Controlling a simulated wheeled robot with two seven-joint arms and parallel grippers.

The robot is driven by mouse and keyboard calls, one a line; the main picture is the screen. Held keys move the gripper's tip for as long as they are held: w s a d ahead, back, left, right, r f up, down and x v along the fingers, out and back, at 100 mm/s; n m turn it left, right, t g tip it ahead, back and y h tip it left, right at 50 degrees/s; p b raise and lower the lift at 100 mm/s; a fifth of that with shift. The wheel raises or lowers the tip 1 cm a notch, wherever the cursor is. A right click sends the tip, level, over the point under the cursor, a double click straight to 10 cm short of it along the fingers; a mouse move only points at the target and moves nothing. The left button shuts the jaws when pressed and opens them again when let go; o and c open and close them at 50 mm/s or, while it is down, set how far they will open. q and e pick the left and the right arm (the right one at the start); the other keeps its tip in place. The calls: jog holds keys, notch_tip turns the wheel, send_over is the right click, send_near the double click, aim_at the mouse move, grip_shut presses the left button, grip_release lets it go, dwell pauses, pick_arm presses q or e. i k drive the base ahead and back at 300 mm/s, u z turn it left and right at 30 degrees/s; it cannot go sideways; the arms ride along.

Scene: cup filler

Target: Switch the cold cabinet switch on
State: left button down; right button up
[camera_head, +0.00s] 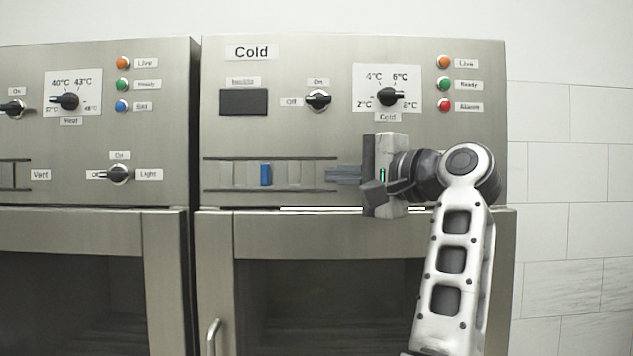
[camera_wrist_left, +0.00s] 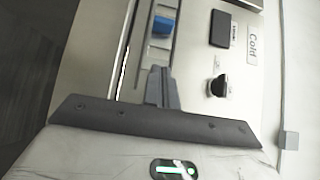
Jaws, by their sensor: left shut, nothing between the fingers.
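The cold cabinet (camera_head: 225,60) carries a black rotary switch (camera_head: 318,99) with "Off" at its left and "On" above. Its handle looks roughly horizontal, in line with "Off". The switch also shows in the left wrist view (camera_wrist_left: 217,86), right of the fingertips. My left gripper (camera_head: 343,175) is shut and empty, with its fingers pointing left. In the head view it is below and slightly right of the switch, apart from it. In the wrist view its fingers (camera_wrist_left: 160,88) are together. My right gripper is not in view.
A blue slider (camera_head: 265,175) sits in a railed slot left of my fingers. A temperature dial (camera_head: 388,96) and several indicator lamps are right of the switch. A dark display (camera_head: 243,102) is left of it. A heated cabinet (camera_head: 150,60) stands at the left.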

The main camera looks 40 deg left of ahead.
aim_at(318, 101)
jog(key=k, duration=1)
